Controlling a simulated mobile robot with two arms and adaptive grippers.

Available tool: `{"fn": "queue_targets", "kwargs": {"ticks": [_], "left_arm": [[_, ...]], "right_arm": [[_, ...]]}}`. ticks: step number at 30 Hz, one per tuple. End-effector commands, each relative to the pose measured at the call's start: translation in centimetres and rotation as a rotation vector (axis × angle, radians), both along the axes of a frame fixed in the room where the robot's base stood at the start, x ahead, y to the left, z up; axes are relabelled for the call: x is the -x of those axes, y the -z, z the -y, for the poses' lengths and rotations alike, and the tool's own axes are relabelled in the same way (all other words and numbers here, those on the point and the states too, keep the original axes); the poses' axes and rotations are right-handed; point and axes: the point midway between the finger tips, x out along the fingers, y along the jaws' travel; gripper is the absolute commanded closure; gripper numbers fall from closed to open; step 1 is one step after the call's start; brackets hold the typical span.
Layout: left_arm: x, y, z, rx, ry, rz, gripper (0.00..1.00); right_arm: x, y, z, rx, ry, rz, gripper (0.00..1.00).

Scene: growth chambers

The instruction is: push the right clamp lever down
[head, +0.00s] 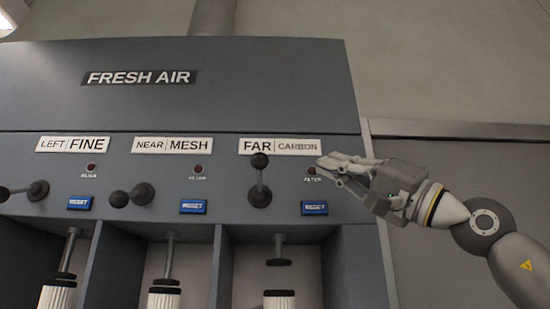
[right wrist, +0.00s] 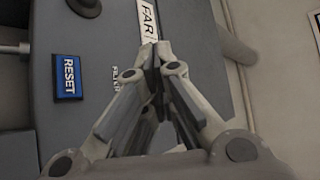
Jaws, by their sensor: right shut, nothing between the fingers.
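The right clamp lever (head: 260,182), under the FAR CARBON label (head: 280,146), points up, its round black knob above a dark pivot. My right gripper (head: 325,167) is shut and empty, with its fingertips in front of the panel to the right of the lever, apart from the knob in the picture. They lie near the filter lamp (head: 311,171) and above the right reset button (head: 315,208). In the right wrist view the closed fingertips (right wrist: 155,50) overlap the FAR label (right wrist: 147,20). I cannot make out the lever there. My left gripper is not in view.
The near clamp lever (head: 132,196) and left clamp lever (head: 26,191) point left. Blue reset buttons sit beside them. Below the right lever, a rod with a dark disc (head: 279,262) hangs above a filter cartridge (head: 279,300). A bare wall (head: 450,80) is at right.

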Motion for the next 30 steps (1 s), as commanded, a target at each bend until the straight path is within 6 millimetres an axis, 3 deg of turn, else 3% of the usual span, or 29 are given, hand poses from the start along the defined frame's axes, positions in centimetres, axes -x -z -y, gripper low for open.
{"fn": "queue_targets", "kwargs": {"ticks": [3,6,17,26,27,30], "left_arm": [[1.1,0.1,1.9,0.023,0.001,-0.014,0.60],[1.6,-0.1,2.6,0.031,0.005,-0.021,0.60],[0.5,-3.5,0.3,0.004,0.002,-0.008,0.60],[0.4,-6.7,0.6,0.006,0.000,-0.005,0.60],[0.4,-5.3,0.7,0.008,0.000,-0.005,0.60],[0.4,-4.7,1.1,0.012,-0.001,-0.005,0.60]], "right_arm": [[0.0,0.0,0.0,0.000,-0.001,-0.001,1.00],[-0.1,-0.1,-0.2,0.000,-0.002,-0.001,1.00],[-2.3,-3.6,-3.7,0.000,-0.005,-0.003,1.00],[-4.6,-6.5,-7.3,0.000,-0.005,-0.003,1.00],[-4.1,-5.0,-7.3,0.002,0.000,0.000,1.00],[-3.5,-4.2,-7.7,0.002,0.001,0.001,1.00]]}}
